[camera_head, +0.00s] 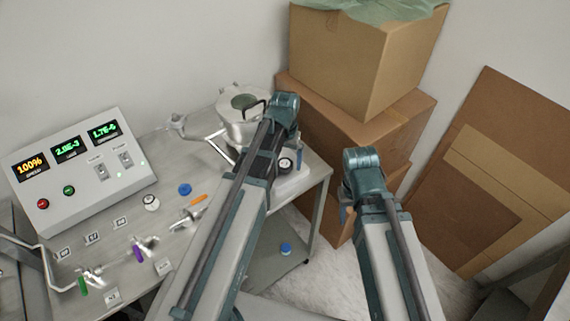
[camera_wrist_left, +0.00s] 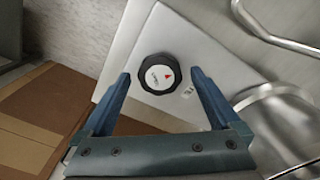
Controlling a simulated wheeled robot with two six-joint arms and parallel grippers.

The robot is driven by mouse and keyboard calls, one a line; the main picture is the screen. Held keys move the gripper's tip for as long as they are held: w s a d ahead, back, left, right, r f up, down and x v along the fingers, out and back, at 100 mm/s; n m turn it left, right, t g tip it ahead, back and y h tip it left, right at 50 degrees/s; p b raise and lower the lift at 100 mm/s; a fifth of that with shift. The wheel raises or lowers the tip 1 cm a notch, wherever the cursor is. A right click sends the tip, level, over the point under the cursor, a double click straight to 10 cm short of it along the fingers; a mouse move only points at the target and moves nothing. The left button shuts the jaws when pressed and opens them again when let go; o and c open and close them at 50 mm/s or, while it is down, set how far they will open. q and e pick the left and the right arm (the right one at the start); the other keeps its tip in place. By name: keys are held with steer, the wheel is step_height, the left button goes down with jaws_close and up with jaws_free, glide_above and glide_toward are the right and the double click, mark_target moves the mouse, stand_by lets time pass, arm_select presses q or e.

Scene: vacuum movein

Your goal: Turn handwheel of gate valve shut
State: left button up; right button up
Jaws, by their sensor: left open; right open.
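The gate valve handwheel is a round black knob with a white top and a small red mark (camera_wrist_left: 158,75); in the head view it shows on the pale valve body, beside my left arm (camera_head: 285,163). In the left wrist view my left gripper (camera_wrist_left: 160,72) is open, with one finger on each side of the handwheel. Gaps show between the fingers and the rim, so it does not grip it. In the head view my left arm hides most of that gripper. My right gripper (camera_head: 346,192) is mostly hidden behind its arm, right of the table, near no task object.
A steel chamber (camera_head: 236,122) with pipes stands behind my left arm. A control box (camera_head: 80,170) with three lit displays sits at left. Small valves with green, purple and orange handles lie at front left. Stacked cardboard boxes (camera_head: 350,60) stand behind at right.

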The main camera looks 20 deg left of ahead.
arm_select(q)
steer(key=c, duration=1.4)
steer(key=m, duration=0.4)
steer(key=shift+m, duration=2.6)
